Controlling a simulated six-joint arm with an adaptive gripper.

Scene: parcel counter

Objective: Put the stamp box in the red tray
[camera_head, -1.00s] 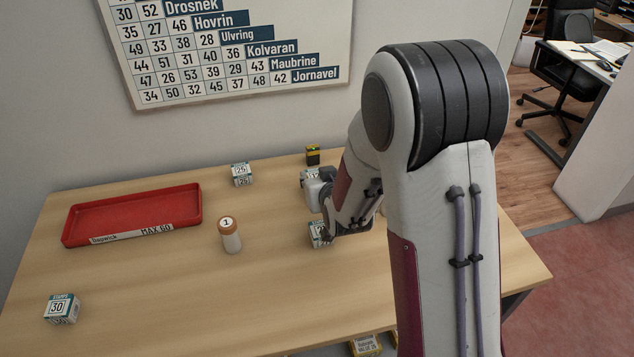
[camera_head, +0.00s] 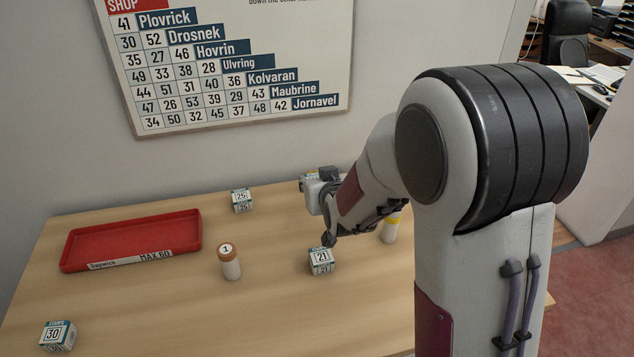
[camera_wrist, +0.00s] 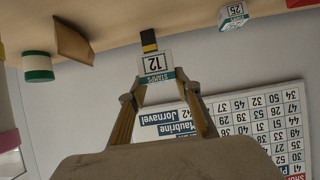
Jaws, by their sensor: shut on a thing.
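My gripper (camera_wrist: 160,78) is shut on a stamp box marked 12 (camera_wrist: 154,62), white with a teal STAMPS band. In the wrist view the box shows against the wall, overlapping a black and yellow object, and looks raised off the table. In the head view my gripper (camera_head: 313,190) is at the back of the table, right of centre.
Other stamp boxes stand on the table: 25 (camera_head: 241,201), 21 (camera_head: 321,261) and 30 (camera_head: 58,336). An orange-capped jar marked 1 (camera_head: 229,262) stands between tray and box 21. A yellow-lidded jar (camera_head: 389,231) stands right. A number chart (camera_head: 240,70) hangs behind.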

